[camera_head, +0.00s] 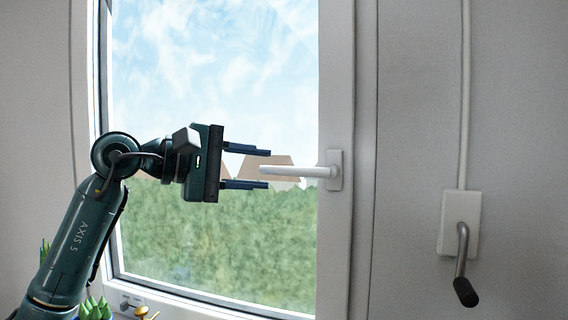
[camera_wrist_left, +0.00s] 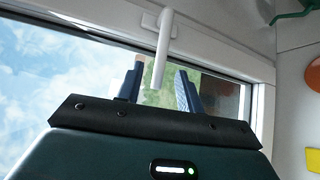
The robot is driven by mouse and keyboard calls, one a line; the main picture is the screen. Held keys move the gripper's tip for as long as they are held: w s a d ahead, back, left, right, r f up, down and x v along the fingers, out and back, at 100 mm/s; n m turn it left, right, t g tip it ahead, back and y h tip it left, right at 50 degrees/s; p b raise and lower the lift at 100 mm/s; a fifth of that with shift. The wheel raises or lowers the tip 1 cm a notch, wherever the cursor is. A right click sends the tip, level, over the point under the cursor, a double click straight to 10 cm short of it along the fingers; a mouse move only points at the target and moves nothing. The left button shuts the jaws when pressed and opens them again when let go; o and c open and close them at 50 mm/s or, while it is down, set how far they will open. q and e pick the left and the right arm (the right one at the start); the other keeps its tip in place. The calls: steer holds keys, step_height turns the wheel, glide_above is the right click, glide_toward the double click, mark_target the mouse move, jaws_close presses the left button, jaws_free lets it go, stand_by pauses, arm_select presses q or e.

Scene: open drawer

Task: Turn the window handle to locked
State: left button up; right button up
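The white window handle (camera_head: 298,171) lies horizontally, pointing left from its base plate (camera_head: 334,170) on the right side of the window frame. My left gripper (camera_head: 268,169) comes in from the left, open, with its two blue fingers one above and one below the handle's free end. In the left wrist view the handle (camera_wrist_left: 162,50) reaches down toward the gap between the open fingers (camera_wrist_left: 158,88). I cannot tell whether a finger touches it. My right gripper is not in view.
The window (camera_head: 215,60) looks out on sky, a hedge and roofs. A crank handle (camera_head: 463,265) hangs from a white wall box (camera_head: 460,222) at the right. A green plant (camera_head: 95,309) and a brass-coloured object (camera_head: 143,312) are at the bottom left.

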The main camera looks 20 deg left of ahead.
mark_target(276, 170)
arm_select(q)
steer(key=shift+p+x, duration=0.6)
steer(key=shift+x, duration=2.2)
steer(key=shift+c, duration=0.5)
jaws_close()
